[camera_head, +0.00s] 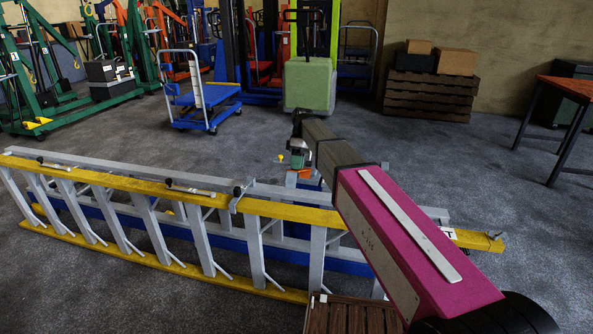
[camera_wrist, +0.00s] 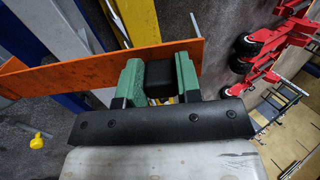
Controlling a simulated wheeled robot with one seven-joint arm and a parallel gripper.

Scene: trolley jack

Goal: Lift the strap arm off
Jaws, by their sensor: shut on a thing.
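My gripper (camera_wrist: 160,75) has green fingers shut on a black block (camera_wrist: 160,72). The block sits against a flat orange bar, which looks like the strap arm (camera_wrist: 65,76). The bar runs across the wrist view just past the fingertips, and the fingers hide part of it. In the head view my gripper (camera_head: 297,148) is beyond the lying ladder, mostly hidden by my own arm. A small orange piece (camera_head: 303,173) shows just below it. I cannot tell whether the bar touches anything beneath it.
A yellow-and-grey ladder (camera_head: 110,182) lies on its side across the floor in front. A small yellow object (camera_wrist: 37,140) is on the floor nearby. A blue trolley (camera_head: 207,107) and a green-topped truck (camera_head: 309,84) stand behind.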

